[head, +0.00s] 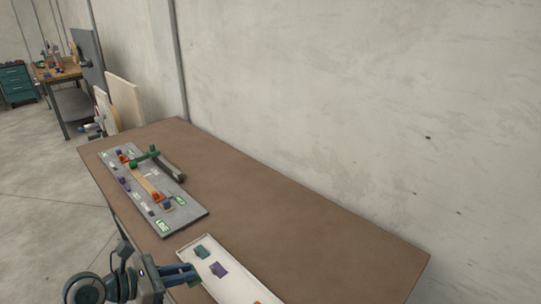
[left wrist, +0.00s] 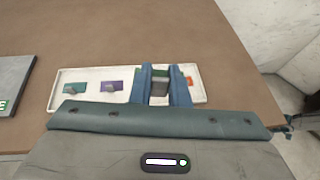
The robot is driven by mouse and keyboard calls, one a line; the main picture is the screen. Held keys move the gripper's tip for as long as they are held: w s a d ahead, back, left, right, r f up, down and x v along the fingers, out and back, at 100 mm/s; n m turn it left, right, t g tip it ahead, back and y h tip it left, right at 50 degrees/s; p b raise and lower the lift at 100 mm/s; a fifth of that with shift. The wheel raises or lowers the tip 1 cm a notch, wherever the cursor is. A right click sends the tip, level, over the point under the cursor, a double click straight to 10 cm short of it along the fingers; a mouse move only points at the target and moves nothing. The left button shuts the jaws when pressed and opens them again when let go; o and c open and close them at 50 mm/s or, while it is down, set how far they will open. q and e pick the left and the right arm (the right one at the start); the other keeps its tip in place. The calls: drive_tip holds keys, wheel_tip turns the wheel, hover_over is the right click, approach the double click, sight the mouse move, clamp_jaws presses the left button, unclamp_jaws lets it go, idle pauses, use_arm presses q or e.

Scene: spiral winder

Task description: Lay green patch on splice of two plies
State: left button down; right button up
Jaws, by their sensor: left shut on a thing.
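My left gripper (head: 190,273) is over the near part of the white tray in the head view. In the left wrist view its two blue fingers (left wrist: 160,88) are closed on the grey grip of the green patch (left wrist: 153,73). The patch is mostly hidden by the fingers; whether it touches the tray is unclear. A tan strip (head: 147,183) with orange pieces at its ends lies on the grey board (head: 193,212). The splice of the two plies is too small to make out. My right gripper is not in view.
The white tray (head: 230,288) also holds a teal patch (left wrist: 74,88), a purple patch (left wrist: 111,86) and a red-orange patch (left wrist: 188,82). A green-ended arm (head: 168,167) stands over the board's far side. The brown table (head: 300,225) is clear to the right.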

use_arm(q)
drive_tip(key=shift+r, duration=0.8)
drive_tip(key=s+f+n, duration=0.1)
drive_tip(key=s+f, duration=0.1)
drive_tip(key=f, duration=0.6)
drive_tip(key=s+d+f+n+t+y+p, duration=0.1)
drive_tip(key=s+f, duration=0.2)
drive_tip(key=f, duration=0.4)
drive_tip(key=shift+s+d+f+t+y+p, duration=0.25)
drive_tip(key=shift+f+t+y+p, duration=0.05)
drive_tip(key=shift+f, duration=0.05)
